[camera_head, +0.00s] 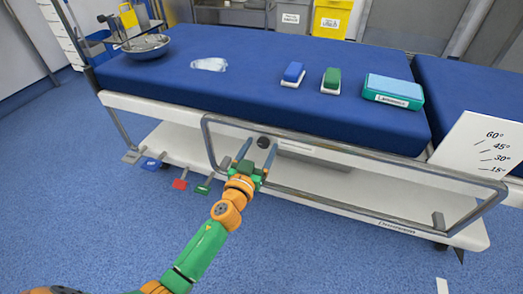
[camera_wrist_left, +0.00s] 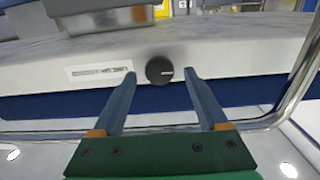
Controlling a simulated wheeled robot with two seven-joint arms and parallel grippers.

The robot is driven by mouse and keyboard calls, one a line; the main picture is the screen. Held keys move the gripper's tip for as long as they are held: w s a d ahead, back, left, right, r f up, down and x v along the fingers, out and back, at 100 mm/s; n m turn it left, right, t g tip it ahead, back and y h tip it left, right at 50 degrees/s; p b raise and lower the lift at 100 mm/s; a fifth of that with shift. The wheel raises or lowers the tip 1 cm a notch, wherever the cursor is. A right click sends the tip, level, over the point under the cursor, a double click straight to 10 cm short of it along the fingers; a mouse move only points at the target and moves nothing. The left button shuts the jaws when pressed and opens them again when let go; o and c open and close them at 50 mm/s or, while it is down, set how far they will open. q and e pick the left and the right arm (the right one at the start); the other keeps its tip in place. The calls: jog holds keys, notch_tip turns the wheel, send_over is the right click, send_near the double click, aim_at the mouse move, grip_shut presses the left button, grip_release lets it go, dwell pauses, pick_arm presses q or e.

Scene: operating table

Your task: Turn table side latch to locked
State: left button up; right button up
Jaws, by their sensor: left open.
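The side latch is a round black knob (camera_head: 263,142) on the white side of the blue-topped operating table (camera_head: 225,90). In the left wrist view the fingers of the left gripper (camera_wrist_left: 160,80) stand to the left and right of the knob, with a gap on each side. I cannot tell whether the fingertips reach it in depth. My right gripper is not in view.
A metal side rail (camera_head: 350,208) frames the area around the knob. Several coloured pedals, one of them red (camera_head: 180,184), stick out low at the left. A metal bowl (camera_head: 146,46), a blue block (camera_head: 293,74), a green block (camera_head: 331,80) and a teal box (camera_head: 393,90) rest on top. An angle card (camera_head: 485,145) stands at the right.

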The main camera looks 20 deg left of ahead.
pick_arm(q)
jog(key=shift+w, duration=0.2)
grip_shut()
